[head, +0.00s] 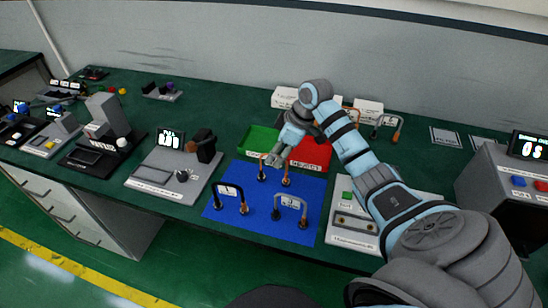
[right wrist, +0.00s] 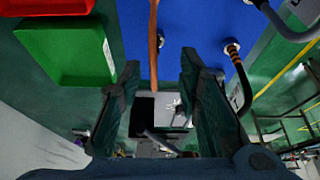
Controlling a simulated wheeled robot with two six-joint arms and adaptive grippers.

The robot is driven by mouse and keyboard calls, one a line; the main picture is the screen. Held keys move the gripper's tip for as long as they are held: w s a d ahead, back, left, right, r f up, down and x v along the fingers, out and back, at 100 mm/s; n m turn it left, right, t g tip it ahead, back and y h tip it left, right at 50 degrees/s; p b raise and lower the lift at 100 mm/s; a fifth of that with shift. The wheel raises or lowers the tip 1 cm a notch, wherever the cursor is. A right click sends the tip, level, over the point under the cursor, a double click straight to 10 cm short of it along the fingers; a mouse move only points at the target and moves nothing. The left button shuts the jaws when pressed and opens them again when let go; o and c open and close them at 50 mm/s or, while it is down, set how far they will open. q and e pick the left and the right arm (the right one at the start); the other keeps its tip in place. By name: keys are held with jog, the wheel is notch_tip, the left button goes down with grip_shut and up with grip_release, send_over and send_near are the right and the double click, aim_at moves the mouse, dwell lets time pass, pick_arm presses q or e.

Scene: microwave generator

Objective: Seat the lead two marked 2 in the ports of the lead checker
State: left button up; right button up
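Several looped leads stand on a blue mat (head: 262,226). A black lead (head: 216,192) with a white tag is at its left front. A grey lead (head: 290,199) with a tag too small to read surely is at its right front. A copper-brown lead (head: 261,172) stands at the back, partly hidden by my right gripper (head: 277,158). In the right wrist view that brown lead (right wrist: 153,40) lies ahead of the open, empty fingers (right wrist: 160,62). I cannot tell which lead is marked 2. The lead checker (head: 336,236), apparently the pale box right of the mat, is partly behind my right arm. My left gripper is out of view.
A green tray (head: 256,139) and a red tray (head: 318,152) sit behind the mat. A grey device with a lit display (head: 170,139) stands left. A large grey unit (head: 480,178) stands right. More brown leads (head: 396,133) are at the back.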

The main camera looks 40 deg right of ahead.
send_over(261, 178)
jog(key=s+d, duration=0.1)
jog(key=d, duration=0.1)
jog(key=f, duration=0.5)
jog(key=shift+s+d+f, duration=0.15)
jog(key=shift+s+f, duration=0.05)
jog(key=shift+f, duration=0.1)
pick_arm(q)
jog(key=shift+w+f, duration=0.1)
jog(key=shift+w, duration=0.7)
pick_arm(e)
jog(key=shift+s, duration=0.1)
jog(key=shift+c, duration=0.8)
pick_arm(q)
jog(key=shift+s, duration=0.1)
pick_arm(e)
grip_shut()
